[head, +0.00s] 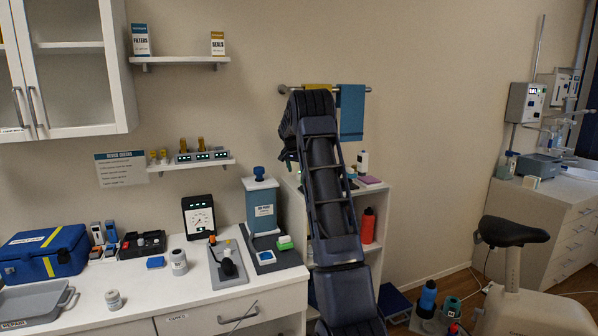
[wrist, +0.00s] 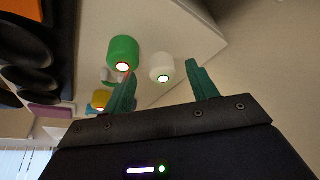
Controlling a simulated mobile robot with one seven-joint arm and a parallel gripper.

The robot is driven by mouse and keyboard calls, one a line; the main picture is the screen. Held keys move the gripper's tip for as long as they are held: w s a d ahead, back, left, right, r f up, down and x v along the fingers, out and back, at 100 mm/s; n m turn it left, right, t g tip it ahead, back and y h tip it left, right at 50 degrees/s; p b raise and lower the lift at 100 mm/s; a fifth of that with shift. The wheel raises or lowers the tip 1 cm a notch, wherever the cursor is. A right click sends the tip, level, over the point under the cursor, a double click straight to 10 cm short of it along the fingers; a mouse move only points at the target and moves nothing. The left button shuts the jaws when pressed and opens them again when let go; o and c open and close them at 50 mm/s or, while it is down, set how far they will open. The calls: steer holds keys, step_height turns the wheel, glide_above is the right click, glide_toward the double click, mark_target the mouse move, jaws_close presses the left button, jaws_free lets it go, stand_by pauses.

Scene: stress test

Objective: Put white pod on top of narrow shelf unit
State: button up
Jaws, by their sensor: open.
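In the wrist view, the white pod (wrist: 162,66) is a short pale cylinder with a lit round end facing the camera. My gripper (wrist: 160,72) is open, with its two green fingers apart. The pod appears between the fingertips, and no grip on it shows. In the head view, the narrow shelf unit (head: 385,212) is white and stands right of the counter, with my arm in front of much of it. My fingers are largely hidden there, and I cannot pick out the white pod.
A green pod (wrist: 123,51) stands close beside the white one, and a yellow object (wrist: 100,98) lies lower left. A purple flat object (head: 369,180) and a white bottle (head: 362,161) occupy the unit's top right. Towels (head: 351,112) hang on a rail above.

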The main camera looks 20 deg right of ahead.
steer(key=s+a, duration=0.7)
steer(key=s+a+r+n+y, duration=0.15)
steer(key=s+r, duration=0.25)
steer(key=s, duration=0.5)
steer(key=s+a+r+n, duration=0.1)
steer(key=s+a+r, duration=0.25)
steer(key=s, duration=0.55)
steer(key=s+a+r+n+y, duration=0.15)
steer(key=s+r, duration=0.25)
steer(key=s, duration=0.6)
steer(key=s+a+f+n, duration=0.1)
steer(key=s+a, duration=0.1)
steer(key=s, duration=0.6)
steer(key=s+a+f+n+t, duration=0.1)
steer(key=s+a+f+n, duration=0.1)
steer(key=s, duration=0.7)
steer(key=s+a+f+n, duration=0.2)
steer(key=s, duration=0.7)
steer(key=shift+a+f, duration=0.25)
steer(key=shift+a, duration=0.1)
